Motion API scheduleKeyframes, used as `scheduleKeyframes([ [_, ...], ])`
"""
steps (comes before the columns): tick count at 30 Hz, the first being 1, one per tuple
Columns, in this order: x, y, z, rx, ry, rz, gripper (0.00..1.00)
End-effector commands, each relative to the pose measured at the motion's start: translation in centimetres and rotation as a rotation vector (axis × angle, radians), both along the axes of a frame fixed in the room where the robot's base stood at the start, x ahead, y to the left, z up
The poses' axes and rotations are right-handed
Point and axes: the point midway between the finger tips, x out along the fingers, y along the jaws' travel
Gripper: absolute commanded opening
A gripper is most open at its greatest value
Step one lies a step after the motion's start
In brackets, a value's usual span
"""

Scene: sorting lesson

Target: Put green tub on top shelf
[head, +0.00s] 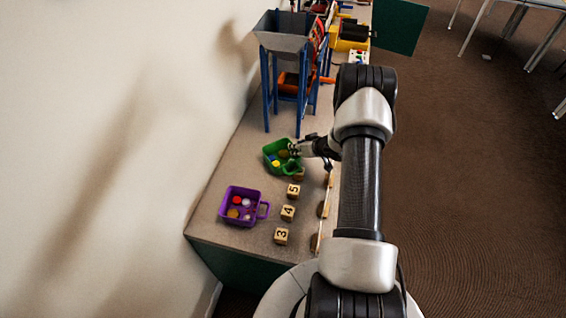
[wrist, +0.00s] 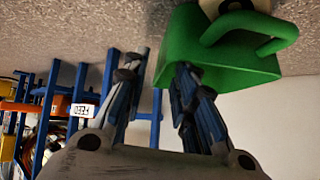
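The green tub (head: 270,149) stands on the countertop beyond the purple tub, with a yellow piece and a brownish piece in it. My gripper (head: 300,148) is at its right side. In the wrist view the green tub (wrist: 225,65) with its looped handle fills the upper right. My gripper (wrist: 157,85) is open there, its two fingers apart. The right finger overlaps the tub's wall, and the tub's edge reaches into the gap. I cannot tell whether they touch. I cannot make out a top shelf for certain.
A purple tub (head: 226,213) with several small pieces sits nearer. Numbered wooden blocks (head: 288,213) line the counter (head: 215,190). A blue-legged stand with a grey hopper (head: 283,42) rises behind the green tub. The wall (head: 110,130) borders the left.

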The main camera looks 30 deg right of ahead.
Motion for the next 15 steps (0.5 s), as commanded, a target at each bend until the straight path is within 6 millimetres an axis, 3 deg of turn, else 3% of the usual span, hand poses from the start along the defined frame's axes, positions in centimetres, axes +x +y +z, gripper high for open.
scheduleKeyframes([
  [1,0.6,0.0,-1.0,-0.001,0.001,0.002,0.26],
  [5,1.6,0.1,-1.8,0.001,0.001,0.001,0.26],
  [13,1.8,0.0,-1.8,0.000,0.001,0.000,0.26],
  [15,1.8,0.0,-1.8,0.001,0.001,-0.001,0.22],
])
